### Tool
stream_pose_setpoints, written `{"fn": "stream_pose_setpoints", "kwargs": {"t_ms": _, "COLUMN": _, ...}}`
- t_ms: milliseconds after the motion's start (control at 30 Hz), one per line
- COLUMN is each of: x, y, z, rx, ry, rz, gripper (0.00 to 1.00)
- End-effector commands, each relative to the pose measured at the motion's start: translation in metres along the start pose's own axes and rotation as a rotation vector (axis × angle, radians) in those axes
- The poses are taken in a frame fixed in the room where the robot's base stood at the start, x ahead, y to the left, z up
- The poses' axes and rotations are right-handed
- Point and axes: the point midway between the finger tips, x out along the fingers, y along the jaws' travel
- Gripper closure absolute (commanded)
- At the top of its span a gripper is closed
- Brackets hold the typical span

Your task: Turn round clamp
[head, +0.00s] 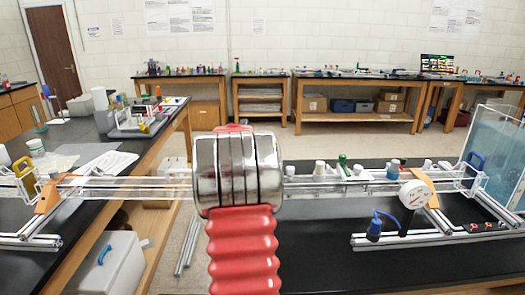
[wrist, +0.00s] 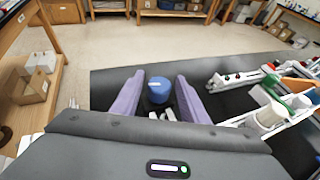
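A blue round knob-like piece (wrist: 159,88) with a white mark shows between my fingertips in the wrist view. It looks like the round clamp, on a dark mount with pale pieces just below. My gripper (wrist: 159,92) has two purple fingers, one on each side of the blue piece. The fingers stand apart with small gaps beside it, and I see no clear contact. In the head view my gripper does not show; a shiny banded metal body (head: 238,170) and red ribbed sleeve (head: 243,250), perhaps my arm, cover the middle.
Clear rails (head: 130,187) run across the head view. A white round gauge (head: 414,194) and a blue fitting (head: 376,226) are at right, near a clear tank (head: 497,155).

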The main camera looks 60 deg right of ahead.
Motion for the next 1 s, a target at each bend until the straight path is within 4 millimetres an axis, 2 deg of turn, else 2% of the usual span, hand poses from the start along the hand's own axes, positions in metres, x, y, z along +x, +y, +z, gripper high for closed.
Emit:
{"fn": "stream_pose_setpoints", "kwargs": {"t_ms": 67, "x": -0.0001, "y": -0.0001, "z": 0.0, "rx": 0.0, "ry": 0.0, "rz": 0.0, "gripper": 0.66}}
{"fn": "stream_pose_setpoints", "kwargs": {"t_ms": 500, "x": 0.0, "y": -0.0008, "z": -0.0001, "rx": 0.0, "ry": 0.0, "rz": -0.002, "gripper": 0.96}}
{"fn": "stream_pose_setpoints", "kwargs": {"t_ms": 1000, "x": 0.0009, "y": -0.0011, "z": 0.0002, "rx": 0.032, "ry": 0.0, "rz": -0.078, "gripper": 0.97}}
